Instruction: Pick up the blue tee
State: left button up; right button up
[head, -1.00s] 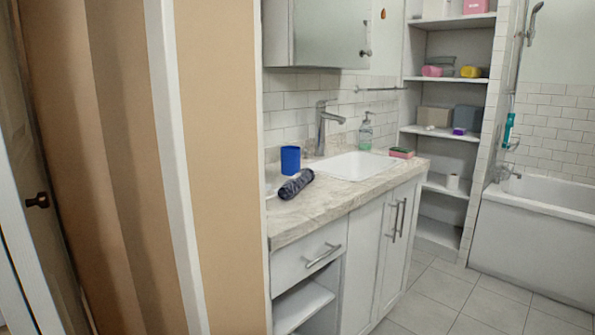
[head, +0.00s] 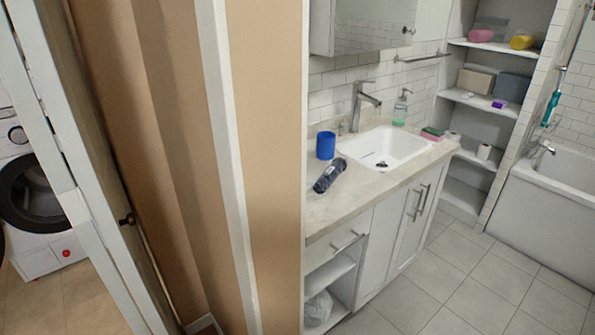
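No item is clearly a blue tee. A dark blue, patterned rolled cloth (head: 328,176) lies on the near left part of the washbasin counter (head: 378,190) in the head view. It could be a rolled garment, but I cannot tell. Neither of my grippers is in view.
A blue cup (head: 325,145) stands behind the roll, left of the sink (head: 365,155). A pale bundle (head: 318,308) sits in the open shelf below. A beige wall end (head: 275,160) stands left, with a door (head: 110,180) and washing machine (head: 32,190) beyond. Tiled floor (head: 460,280) is clear.

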aim_at(338, 165)
jog(key=l+u, duration=0.25)
jog(key=u, duration=0.15)
jog(key=i+l+u, duration=0.1)
jog(key=l+u, duration=0.2)
jog(key=u, duration=0.15)
jog(key=l+u, duration=0.25)
jog(key=u, duration=0.15)
jog(key=l+u, duration=0.25)
jog(key=u, duration=0.15)
jog(key=k+j, duration=0.05)
